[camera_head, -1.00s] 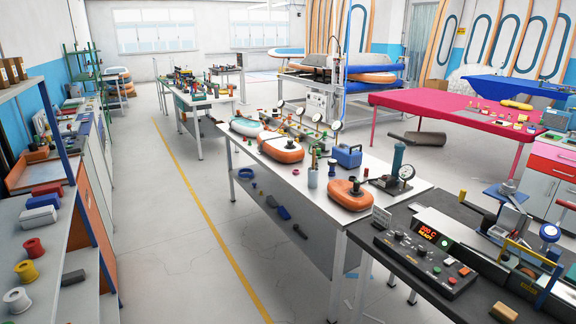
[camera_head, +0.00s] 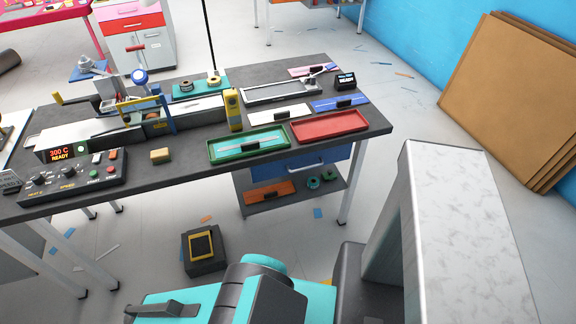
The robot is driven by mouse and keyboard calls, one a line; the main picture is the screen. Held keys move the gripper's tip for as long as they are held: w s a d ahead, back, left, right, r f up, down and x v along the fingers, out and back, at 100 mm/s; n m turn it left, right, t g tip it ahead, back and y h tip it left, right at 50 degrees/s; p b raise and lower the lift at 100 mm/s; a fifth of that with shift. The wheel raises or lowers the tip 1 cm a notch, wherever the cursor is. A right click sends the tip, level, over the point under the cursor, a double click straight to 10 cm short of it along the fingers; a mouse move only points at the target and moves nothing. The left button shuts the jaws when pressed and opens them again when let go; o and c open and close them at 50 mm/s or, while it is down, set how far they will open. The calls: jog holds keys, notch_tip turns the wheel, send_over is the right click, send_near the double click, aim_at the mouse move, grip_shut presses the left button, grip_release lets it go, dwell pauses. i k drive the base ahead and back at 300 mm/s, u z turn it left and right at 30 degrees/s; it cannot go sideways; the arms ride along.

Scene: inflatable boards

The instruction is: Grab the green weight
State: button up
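I cannot pick out a green weight for certain. Two small round dark-green pieces, one of them here (camera_head: 314,183), lie on the lower shelf under the black workbench, at its right end. They look like discs or rings and are too small to tell more. A green tray (camera_head: 226,153) with a pale strip in it lies on the bench's front edge. My gripper is not visible; teal and grey parts at the bottom of the view seem to be my own body.
The black workbench (camera_head: 190,165) carries a sealing machine, a control panel (camera_head: 68,181), a red tray (camera_head: 329,126) and a yellow upright block (camera_head: 233,110). A dark box (camera_head: 204,262) stands on the floor in front. Brown boards (camera_head: 510,95) lean on the blue wall. Floor right of the bench is mostly clear.

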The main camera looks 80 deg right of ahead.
aim_at(330, 175)
jog(key=u, duration=0.6)
jog(key=k, duration=0.8)
jog(key=z, duration=1.6)
jog(key=i, duration=0.45)
jog(key=u, duration=0.3)
